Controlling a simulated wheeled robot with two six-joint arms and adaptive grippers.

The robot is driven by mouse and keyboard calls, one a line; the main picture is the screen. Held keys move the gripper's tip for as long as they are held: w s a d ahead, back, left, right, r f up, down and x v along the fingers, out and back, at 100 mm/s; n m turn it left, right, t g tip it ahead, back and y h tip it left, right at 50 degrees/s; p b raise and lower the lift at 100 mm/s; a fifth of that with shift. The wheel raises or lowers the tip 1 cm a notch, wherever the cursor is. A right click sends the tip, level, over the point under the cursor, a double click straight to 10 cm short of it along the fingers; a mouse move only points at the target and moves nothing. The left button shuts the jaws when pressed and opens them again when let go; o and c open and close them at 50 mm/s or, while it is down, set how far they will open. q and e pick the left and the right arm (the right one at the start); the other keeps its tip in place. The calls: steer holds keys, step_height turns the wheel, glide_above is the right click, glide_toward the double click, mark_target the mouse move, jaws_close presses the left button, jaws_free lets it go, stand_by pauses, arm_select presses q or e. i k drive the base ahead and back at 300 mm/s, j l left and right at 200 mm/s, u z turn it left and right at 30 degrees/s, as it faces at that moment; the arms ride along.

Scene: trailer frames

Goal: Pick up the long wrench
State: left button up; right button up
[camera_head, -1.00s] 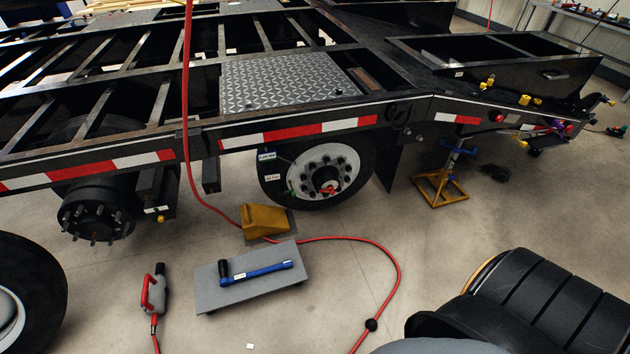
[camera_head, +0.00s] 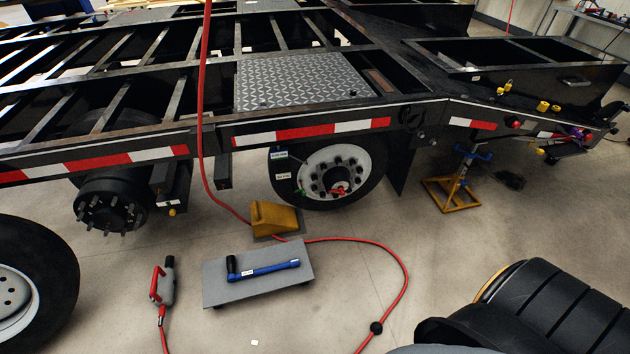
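The long wrench (camera_head: 270,269), blue with a black upright grip at its left end, lies on a flat grey board (camera_head: 235,292) on the floor. The board lies in front of the trailer wheel. Nothing touches the wrench. Neither of my grippers shows in the view.
A red hose (camera_head: 405,272) curves around the board's right side. A yellow wheel chock (camera_head: 272,217) sits behind the board. A red and grey power tool (camera_head: 164,284) lies left of it. A loose tire (camera_head: 35,270) stands at left, a yellow jack stand (camera_head: 452,192) at right.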

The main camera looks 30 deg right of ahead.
mark_target(231, 278)
steer(key=z, duration=0.5)
steer(key=i+j+z, duration=0.2)
steer(key=j+z, duration=0.15)
steer(key=j, duration=0.25)
steer(key=i+j+z, duration=0.15)
steer(key=j+z, duration=0.2)
steer(key=j, duration=0.25)
steer(key=j+z, duration=0.4)
steer(key=j, duration=0.25)
steer(key=i+j, duration=0.05)
